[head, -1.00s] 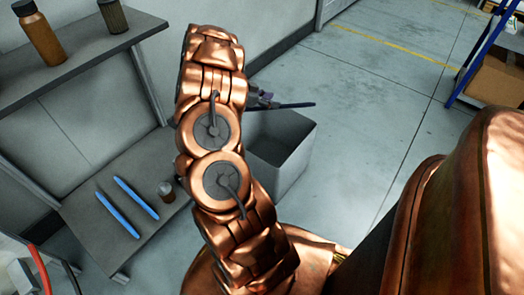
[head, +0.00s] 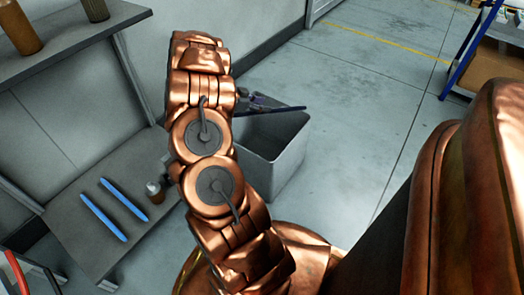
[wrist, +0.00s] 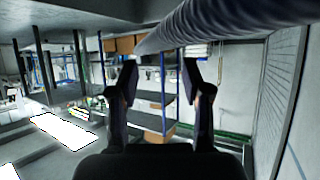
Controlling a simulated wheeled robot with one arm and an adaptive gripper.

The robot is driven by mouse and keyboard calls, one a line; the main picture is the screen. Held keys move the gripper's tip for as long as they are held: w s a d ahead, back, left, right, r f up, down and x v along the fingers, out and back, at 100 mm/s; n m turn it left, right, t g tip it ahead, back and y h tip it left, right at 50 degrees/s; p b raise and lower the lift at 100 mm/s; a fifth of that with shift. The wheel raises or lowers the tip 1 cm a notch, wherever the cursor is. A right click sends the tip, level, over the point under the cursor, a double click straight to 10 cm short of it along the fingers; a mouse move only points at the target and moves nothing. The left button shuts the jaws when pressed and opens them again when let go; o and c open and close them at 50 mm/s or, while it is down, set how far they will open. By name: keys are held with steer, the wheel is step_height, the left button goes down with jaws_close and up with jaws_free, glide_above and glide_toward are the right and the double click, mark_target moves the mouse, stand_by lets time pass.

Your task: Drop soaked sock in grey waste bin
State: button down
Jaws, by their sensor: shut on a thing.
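The grey waste bin (head: 288,168) stands on the floor right of the shelf unit in the head view, its open top facing up. My gripper (head: 252,103) shows small and dark behind my copper arm, over the bin's far left rim in the picture. A thin, dark bluish strip (head: 285,108), apparently the soaked sock, reaches right from it across the bin's far edge. Its height above the bin is hard to tell. In the wrist view my gripper's two dark fingers (wrist: 160,70) stand apart. A ribbed grey tube-like thing crosses above them; I cannot tell what it is.
A grey shelf unit (head: 75,165) at left holds two blue pen-like things (head: 113,204), a small jar (head: 155,190) and bottles (head: 95,10). A blue-framed rack (head: 470,55) with a cardboard box stands at upper right. The floor right of the bin is clear.

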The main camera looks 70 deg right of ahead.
steer(key=shift+c, duration=2.1)
jaws_free()
steer(key=v, duration=1.2)
steer(key=shift+a, duration=0.1)
